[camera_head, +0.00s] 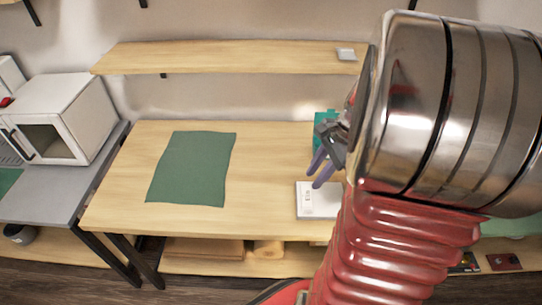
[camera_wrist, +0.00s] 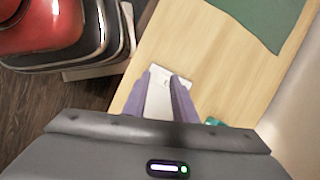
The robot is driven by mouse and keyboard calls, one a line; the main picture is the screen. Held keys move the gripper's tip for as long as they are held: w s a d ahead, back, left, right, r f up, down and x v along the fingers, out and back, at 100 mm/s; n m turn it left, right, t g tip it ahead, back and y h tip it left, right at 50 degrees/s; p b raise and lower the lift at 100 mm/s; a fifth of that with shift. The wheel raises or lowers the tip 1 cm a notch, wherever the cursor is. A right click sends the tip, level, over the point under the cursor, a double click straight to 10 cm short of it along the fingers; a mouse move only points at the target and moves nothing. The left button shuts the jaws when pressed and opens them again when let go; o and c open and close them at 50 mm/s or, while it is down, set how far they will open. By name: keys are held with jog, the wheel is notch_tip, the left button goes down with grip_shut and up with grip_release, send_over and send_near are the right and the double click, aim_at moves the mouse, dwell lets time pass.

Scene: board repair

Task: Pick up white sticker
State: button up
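A flat white rectangular item (camera_head: 316,204), with small dark marks on it, lies on the wooden table near its front edge. I cannot tell for sure whether it is the white sticker. My gripper (camera_head: 320,171) is above it, with its two purple fingers apart and nothing visible between their tips. In the wrist view the white item (camera_wrist: 165,79) lies beyond and between the fingers of my gripper (camera_wrist: 159,88), which partly cover it. The gap between fingers and item is hard to judge.
A teal object (camera_head: 325,117) stands behind my gripper. A green mat (camera_head: 192,168) lies on the table's left half. A shelf (camera_head: 220,57) runs above, bearing a small pale item (camera_head: 346,54). A white microwave-like box (camera_head: 75,110) stands at left. Bare tabletop lies between mat and white item.

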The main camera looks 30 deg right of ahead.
jog(key=s+d+f+m, duration=0.2)
jog(key=d+f+m, duration=0.1)
jog(key=d+m, duration=0.1)
jog(key=shift+d+y, duration=0.4)
jog(key=shift+f, duration=0.15)
send_over(306, 208)
jog(key=s+d, duration=0.1)
jog(key=d, duration=0.2)
jog(key=shift+s+a+f, duration=0.1)
jog(key=shift+f, duration=1.85)
jog(key=shift+s+a+f, duration=0.1)
jog(key=shift+f, duration=1.85)
jog(key=shift+f, duration=0.1)
jog(key=shift+x, duration=2.55)
jog(key=shift+a, duration=0.1)
jog(key=shift+c, duration=0.3)
grip_shut()
